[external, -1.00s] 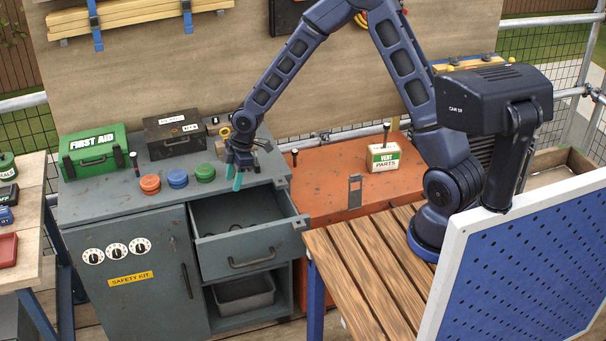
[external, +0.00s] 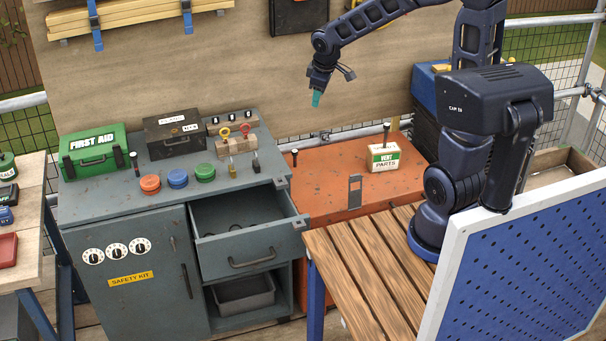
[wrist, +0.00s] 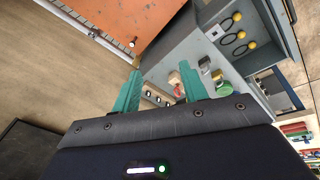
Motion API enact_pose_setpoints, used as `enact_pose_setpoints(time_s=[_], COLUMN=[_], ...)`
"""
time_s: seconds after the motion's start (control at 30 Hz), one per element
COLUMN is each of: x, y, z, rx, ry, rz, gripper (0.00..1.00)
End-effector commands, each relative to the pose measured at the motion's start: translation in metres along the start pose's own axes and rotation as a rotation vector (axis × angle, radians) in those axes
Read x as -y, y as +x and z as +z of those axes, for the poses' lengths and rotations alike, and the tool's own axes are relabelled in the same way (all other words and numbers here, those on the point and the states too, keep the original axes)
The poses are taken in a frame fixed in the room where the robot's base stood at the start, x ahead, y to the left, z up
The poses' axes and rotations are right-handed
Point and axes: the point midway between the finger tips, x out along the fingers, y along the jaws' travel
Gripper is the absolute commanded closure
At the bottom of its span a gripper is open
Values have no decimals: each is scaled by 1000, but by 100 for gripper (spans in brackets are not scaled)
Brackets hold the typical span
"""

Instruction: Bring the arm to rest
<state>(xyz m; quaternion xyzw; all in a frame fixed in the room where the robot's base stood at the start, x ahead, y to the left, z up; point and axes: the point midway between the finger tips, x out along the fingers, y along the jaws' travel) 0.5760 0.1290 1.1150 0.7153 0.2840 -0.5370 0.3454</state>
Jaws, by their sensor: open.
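My gripper (external: 317,99) hangs in the air above the orange bench, in front of the wooden back board. Its teal fingers point down. In the wrist view my gripper (wrist: 155,90) shows two teal fingers spread apart, with nothing held between them. My arm is bent, with the forearm reaching left from the raised elbow in the external view.
The grey cabinet (external: 160,220) has an open drawer (external: 245,218). On it stand a green first aid box (external: 93,153), a dark box (external: 174,138) and colored buttons (external: 177,179). A vent parts box (external: 383,157) stands on the orange bench (external: 325,187). Air around my gripper is clear.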

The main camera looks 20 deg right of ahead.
Motion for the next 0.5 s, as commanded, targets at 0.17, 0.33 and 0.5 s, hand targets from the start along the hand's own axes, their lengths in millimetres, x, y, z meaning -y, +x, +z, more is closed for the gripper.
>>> enact_pose_setpoints(time_s=[0.17, 0.33, 0.5], x=[-18, -27, -30], y=[-39, -72, -100], z=[44, 87, 129], rx=[-1, -6, -19], ry=[155, 301, 447], rz=[43, 73, 94], gripper=[57, 57, 57])
